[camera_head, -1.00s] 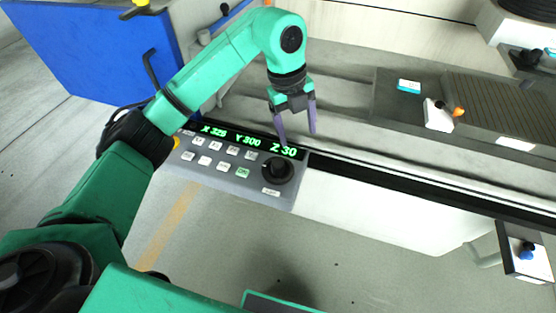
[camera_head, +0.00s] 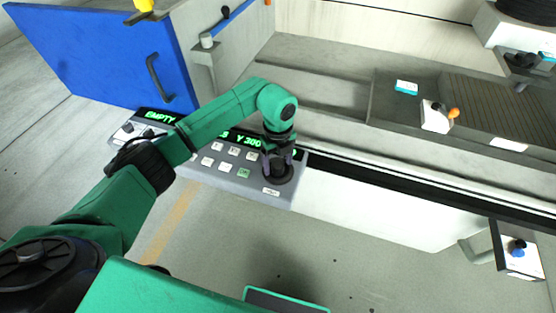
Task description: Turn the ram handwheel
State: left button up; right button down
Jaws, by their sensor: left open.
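The ram handwheel, a round black knob (camera_head: 277,174), sits at the right end of the grey control panel (camera_head: 224,181). My left gripper (camera_head: 281,160) is directly over it, pointing down, with its jaws open. Its two purple-grey fingers show on the left and right sides of the knob's upper part; I cannot tell whether they touch it. The wrist and fingers hide part of the knob and part of the green readout above it. My right gripper is not in view.
A blue door (camera_head: 105,50) with a dark handle (camera_head: 158,78) stands at the upper left. A grey trough runs behind the panel. Another switch box (camera_head: 519,250) is at the lower right.

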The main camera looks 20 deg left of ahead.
pick_arm(q)
grip_shut()
jog(key=m+b, duration=0.2)
jog(key=m, duration=0.1)
jog(key=shift+f+b, duration=0.1)
jog(key=shift+b, duration=0.25)
jog(key=m+b, duration=0.3)
jog(key=m, duration=0.2)
jog(key=shift+m, duration=0.4)
jog(key=m+b, duration=0.3)
jog(key=m, duration=0.1)
jog(key=shift+m, duration=0.3)
jog(key=m+b, duration=0.2)
jog(key=m, duration=0.3)
jog(key=shift+r, duration=0.2)
